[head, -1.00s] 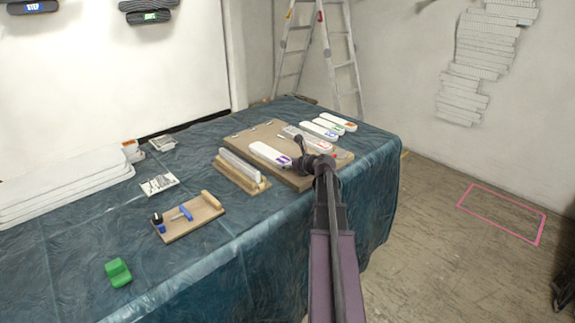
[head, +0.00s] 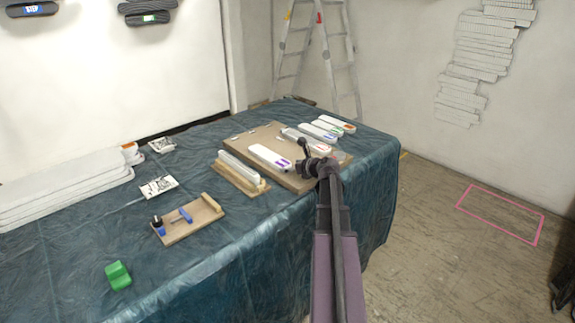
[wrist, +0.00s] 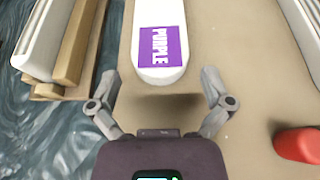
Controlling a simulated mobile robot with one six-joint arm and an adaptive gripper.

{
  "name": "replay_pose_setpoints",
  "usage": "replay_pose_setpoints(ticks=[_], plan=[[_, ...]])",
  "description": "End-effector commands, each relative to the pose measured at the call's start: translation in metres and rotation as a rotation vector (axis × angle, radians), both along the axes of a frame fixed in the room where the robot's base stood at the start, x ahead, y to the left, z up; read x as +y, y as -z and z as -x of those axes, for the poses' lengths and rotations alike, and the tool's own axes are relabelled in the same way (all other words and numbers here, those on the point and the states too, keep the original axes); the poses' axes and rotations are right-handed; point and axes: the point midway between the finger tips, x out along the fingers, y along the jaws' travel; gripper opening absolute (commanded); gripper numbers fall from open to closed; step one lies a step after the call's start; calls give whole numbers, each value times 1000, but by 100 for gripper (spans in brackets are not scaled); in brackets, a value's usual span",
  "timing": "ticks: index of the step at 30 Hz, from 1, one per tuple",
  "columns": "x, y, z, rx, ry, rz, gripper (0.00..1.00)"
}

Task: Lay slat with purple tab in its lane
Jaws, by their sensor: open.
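The slat with the purple tab (head: 268,157) is white with a rounded end and lies on the brown board (head: 243,143). In the head view my gripper (head: 304,160) is at the board's near right part. I cannot tell its height above the board. The lane markings are not clear in these frames.
A wooden rack with upright white slats (head: 240,170) stands close on the left. A red object (wrist: 298,144) lies on the right in the wrist view. More tabbed slats (head: 318,132) lie behind. A small tool tray (head: 190,220) and green block (head: 118,275) are further left.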

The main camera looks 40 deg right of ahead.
Motion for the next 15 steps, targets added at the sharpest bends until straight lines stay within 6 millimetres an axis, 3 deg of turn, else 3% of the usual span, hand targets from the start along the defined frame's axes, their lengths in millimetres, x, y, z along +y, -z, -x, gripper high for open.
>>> replay_pose_setpoints(ticks=[15], plan=[[-5, -33, 75, 0, 1, 2, 100]])
